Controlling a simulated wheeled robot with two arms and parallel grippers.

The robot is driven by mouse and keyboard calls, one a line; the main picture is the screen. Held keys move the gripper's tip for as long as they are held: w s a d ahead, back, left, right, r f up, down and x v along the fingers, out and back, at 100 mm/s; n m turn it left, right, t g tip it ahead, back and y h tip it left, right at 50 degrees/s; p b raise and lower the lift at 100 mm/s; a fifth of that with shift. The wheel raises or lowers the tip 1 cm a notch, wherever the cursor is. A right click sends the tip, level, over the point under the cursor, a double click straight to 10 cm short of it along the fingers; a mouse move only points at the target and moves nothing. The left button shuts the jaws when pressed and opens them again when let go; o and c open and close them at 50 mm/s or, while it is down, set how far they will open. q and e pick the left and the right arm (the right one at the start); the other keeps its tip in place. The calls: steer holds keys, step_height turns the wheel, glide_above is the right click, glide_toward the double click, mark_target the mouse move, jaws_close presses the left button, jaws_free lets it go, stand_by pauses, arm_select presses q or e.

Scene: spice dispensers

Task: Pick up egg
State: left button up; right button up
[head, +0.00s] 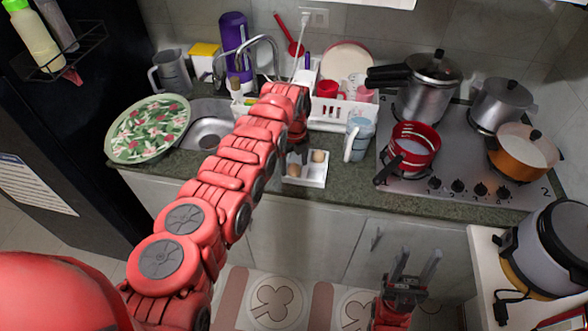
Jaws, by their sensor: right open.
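A small white tray (318,180) stands near the front edge of the green-grey counter. One brown egg (319,156) sits at its right back, and another brown egg (293,171) sits towards its left front. My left arm reaches across from the lower left. My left gripper (297,158) points down over the left part of the tray, close to the eggs. Its dark fingers are small and partly hidden, so I cannot tell whether they touch an egg. My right gripper (416,268) is open and empty, low in front of the cabinet.
A blue-grey jug (358,137) stands right of the tray. A white dish rack (343,110) is behind. A patterned bowl (148,127) and the sink (203,132) lie left. The stove (460,165) holds several pots. A rice cooker (552,247) stands at the lower right.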

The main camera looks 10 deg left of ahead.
arm_select(q)
jaws_close()
steer(key=shift+r, duration=0.15)
